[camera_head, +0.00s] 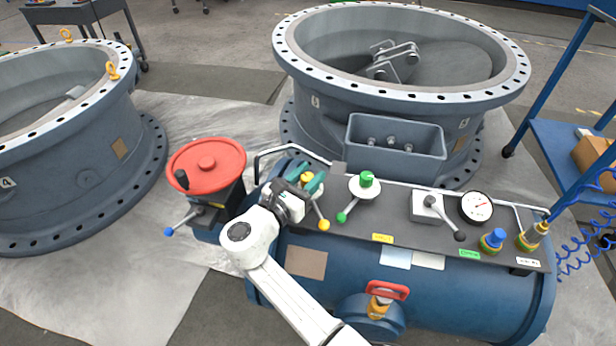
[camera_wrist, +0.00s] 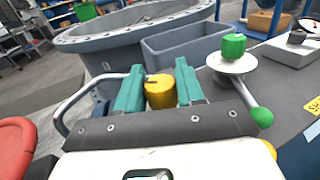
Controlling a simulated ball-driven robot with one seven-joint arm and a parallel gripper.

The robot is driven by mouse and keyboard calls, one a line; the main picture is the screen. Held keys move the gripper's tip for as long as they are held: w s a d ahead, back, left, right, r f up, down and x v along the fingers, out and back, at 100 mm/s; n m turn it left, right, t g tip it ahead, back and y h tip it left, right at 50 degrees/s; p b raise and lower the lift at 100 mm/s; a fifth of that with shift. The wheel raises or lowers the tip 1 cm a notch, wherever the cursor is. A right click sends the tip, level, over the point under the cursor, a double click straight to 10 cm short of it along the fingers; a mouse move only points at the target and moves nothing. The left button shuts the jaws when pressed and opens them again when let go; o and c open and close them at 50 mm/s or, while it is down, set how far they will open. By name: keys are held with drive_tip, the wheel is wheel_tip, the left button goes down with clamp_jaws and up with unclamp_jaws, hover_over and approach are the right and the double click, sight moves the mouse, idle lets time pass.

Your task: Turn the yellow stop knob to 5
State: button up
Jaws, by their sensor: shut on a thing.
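The yellow stop knob (camera_head: 307,177) stands at the left end of the dark panel on top of the blue cylinder. My gripper (camera_head: 305,183) is over it with its teal fingers on either side. In the wrist view the yellow knob (camera_wrist: 160,92) sits between the two teal fingers (camera_wrist: 159,88), which are shut on it. A lever with a yellow ball end (camera_head: 323,225) sticks out below the gripper toward the front. The scale under the yellow knob is hidden by my gripper, so its setting cannot be read.
Just right is a green knob (camera_head: 366,179) on a white disc, with a green-ended lever (camera_head: 341,217). A red handwheel (camera_head: 207,165) stands close on the left. Further right are a grey box with a black-ended lever (camera_head: 432,206) and a gauge (camera_head: 475,207). A metal rail borders the panel.

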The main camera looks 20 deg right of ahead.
drive_tip(key=shift+m+g+h+b, duration=0.75)
drive_tip(key=shift+m+g, duration=0.35)
drive_tip(key=shift+g, duration=0.5)
drive_tip(key=shift+m+g+h+b, duration=0.55)
drive_tip(key=shift+m+g+b, duration=0.45)
drive_tip(key=shift+g, duration=0.6)
drive_tip(key=shift+s, duration=0.1)
drive_tip(key=o, duration=1)
drive_tip(key=shift+c, duration=0.2)
drive_tip(key=a, duration=0.3)
drive_tip(key=s+a, duration=0.1)
drive_tip(key=a, duration=0.6)
drive_tip(key=shift+s+a, duration=0.2)
drive_tip(key=shift+s, duration=0.05)
drive_tip(key=shift+a, duration=0.15)
